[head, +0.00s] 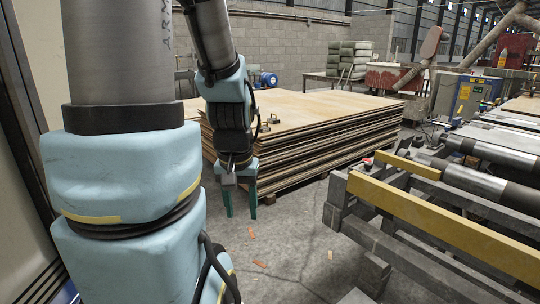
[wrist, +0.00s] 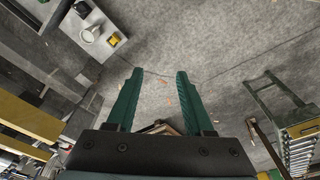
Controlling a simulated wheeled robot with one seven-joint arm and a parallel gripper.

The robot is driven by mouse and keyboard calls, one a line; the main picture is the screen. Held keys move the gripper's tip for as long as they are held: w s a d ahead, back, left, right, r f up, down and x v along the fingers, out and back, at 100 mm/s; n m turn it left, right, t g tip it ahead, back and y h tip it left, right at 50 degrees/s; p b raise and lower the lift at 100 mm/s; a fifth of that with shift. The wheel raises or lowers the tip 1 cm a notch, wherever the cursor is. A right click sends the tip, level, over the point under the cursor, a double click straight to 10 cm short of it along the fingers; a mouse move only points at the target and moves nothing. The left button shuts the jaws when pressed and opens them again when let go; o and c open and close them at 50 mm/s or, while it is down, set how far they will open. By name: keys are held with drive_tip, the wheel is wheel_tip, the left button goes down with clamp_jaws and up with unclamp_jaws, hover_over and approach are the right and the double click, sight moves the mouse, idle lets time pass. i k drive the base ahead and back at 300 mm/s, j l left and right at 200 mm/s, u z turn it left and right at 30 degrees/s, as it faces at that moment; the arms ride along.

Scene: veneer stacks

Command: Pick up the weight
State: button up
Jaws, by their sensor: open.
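My gripper (head: 241,205) hangs fingers-down in front of the near left corner of the veneer stack (head: 325,108). Its two green fingers are apart with nothing between them; the open fingers also show in the wrist view (wrist: 160,76), over bare concrete floor. A small dark metal object (head: 272,119), possibly the weight, lies on top of the stack near its left front edge, close to my arm's wrist. It is too small to make out clearly. My fingertips are below the stack's top and apart from that object. I cannot identify a weight in the wrist view.
A roller conveyor with a yellow rail (head: 445,228) stands at the right. Floor between it and the stack is clear except for small scraps. The wrist view shows a grey surface with a white mug (wrist: 90,33) and a yellow item (wrist: 114,39), and a roller frame (wrist: 300,145).

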sight(264, 129)
drive_tip(key=i+l, duration=0.1)
drive_tip(key=i, duration=2.4)
drive_tip(key=i+u, duration=0.4)
drive_tip(key=i, duration=1.15)
drive_tip(key=l, duration=0.05)
